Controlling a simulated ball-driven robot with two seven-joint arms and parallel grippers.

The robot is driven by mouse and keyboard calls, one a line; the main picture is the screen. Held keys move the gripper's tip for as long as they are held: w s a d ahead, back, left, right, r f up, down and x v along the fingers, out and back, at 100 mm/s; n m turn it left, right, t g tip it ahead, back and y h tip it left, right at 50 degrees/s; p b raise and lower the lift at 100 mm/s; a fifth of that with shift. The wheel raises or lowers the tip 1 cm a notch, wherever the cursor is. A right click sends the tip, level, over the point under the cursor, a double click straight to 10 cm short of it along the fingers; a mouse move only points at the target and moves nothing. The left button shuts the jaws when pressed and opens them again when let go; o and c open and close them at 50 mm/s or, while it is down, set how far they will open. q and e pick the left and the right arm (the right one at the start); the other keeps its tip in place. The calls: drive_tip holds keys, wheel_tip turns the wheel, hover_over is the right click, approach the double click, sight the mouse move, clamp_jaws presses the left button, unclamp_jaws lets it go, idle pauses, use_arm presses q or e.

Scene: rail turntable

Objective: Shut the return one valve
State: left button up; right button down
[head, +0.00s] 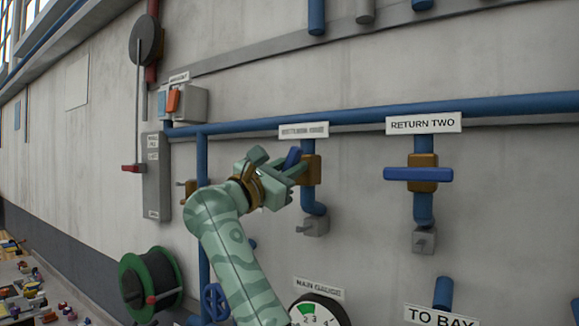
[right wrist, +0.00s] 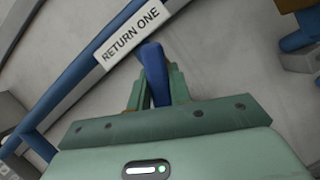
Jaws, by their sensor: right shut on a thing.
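The return one valve has a brass body (head: 311,172) on a vertical blue pipe, below a white label (head: 304,130) that reads RETURN ONE in the right wrist view (right wrist: 130,33). Its blue lever handle (head: 293,157) stands out at a slant in the head view and is partly hidden by my gripper. My right gripper (head: 292,173) is at the valve, shut on this handle. In the right wrist view the handle (right wrist: 154,72) sits between the two green fingers (right wrist: 157,90). My left gripper is not in view.
The return two valve (head: 423,173) is to the right, its blue handle level across its pipe. A long blue pipe (head: 375,115) runs above both valves. A hose reel (head: 150,283), a blue handwheel (head: 215,302) and a gauge (head: 318,312) are lower down.

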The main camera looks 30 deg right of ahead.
drive_tip(key=m+g+p, duration=0.1)
drive_tip(key=m+g, duration=0.1)
drive_tip(key=m, duration=0.3)
drive_tip(key=shift+s, duration=0.1)
drive_tip(key=m+g+y+p, duration=0.1)
drive_tip(key=m+g+p, duration=0.1)
drive_tip(key=m, duration=0.2)
drive_tip(key=shift+s+f, duration=0.1)
drive_tip(key=m+p, duration=0.1)
drive_tip(key=m, duration=0.1)
drive_tip(key=m+g+y+p, duration=0.1)
drive_tip(key=shift+d+f+m, duration=0.1)
drive_tip(key=shift+f+m, duration=0.1)
drive_tip(key=shift+m, duration=0.2)
drive_tip(key=shift+f+m+y+p, duration=0.2)
drive_tip(key=shift+m+y+p, duration=0.2)
drive_tip(key=shift+m, duration=0.6)
drive_tip(key=shift+f, duration=0.1)
drive_tip(key=c, duration=1.3)
unclamp_jaws()
drive_tip(key=shift+s, duration=0.1)
